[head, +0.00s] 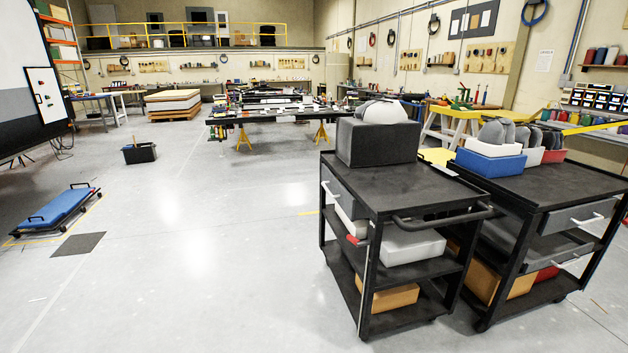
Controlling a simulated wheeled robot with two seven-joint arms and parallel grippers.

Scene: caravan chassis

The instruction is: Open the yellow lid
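I cannot make out a clear yellow lid in the head view. A flat yellow patch (437,155) shows between the two black carts, partly hidden behind them; I cannot tell what it is. A yellow-topped stand (458,113) is farther back on the right. Neither of my grippers shows in the head view.
Two black carts, the left cart (395,188) and the right cart (540,183), stand close at right, carrying bins. A long worktable (275,117) stands behind. The middle floor is clear.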

